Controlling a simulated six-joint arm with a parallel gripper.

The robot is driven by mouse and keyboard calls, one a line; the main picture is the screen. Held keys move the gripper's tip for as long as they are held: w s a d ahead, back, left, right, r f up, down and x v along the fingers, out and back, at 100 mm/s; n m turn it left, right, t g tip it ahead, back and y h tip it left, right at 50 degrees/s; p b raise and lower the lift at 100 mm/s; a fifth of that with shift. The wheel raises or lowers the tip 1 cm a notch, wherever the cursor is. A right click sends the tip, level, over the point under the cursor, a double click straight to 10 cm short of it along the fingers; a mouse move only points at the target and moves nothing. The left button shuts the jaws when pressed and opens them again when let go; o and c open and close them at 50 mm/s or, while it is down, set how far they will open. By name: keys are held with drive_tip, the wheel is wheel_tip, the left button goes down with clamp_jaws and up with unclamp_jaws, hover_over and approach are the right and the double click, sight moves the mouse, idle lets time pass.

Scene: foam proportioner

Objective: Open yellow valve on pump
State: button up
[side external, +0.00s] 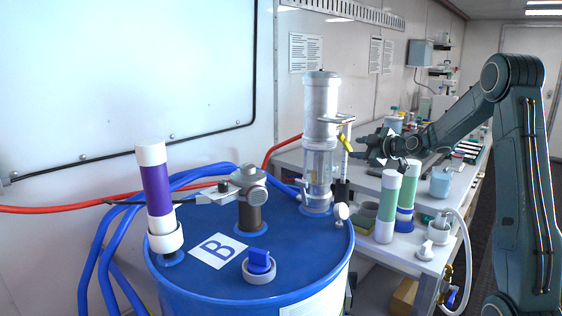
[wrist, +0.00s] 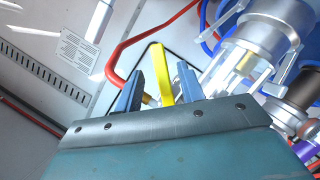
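The yellow valve handle (side external: 345,142) sits on the side of the clear and silver pump cylinder (side external: 320,130), which stands upright on the blue drum. In the wrist view the yellow handle (wrist: 162,76) rises between the two blue-grey fingers of my gripper (wrist: 160,88). A gap shows on both sides of the handle, so the fingers look open and not closed on it. In the side view my gripper (side external: 362,149) reaches in from the right, close to the handle. Its fingertips are small and partly lost against the bench there. The pump (wrist: 262,45) is at upper right in the wrist view.
The blue drum (side external: 215,278) carries a purple-banded tube (side external: 155,190), a grey fitting (side external: 249,188) and a blue cap (side external: 259,261). Green-banded tubes (side external: 388,207) stand on the bench below my arm. A red hose (wrist: 140,38) runs behind the valve.

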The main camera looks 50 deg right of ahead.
sight(350, 148)
drive_tip(key=shift+x, duration=3.35)
clamp_jaws()
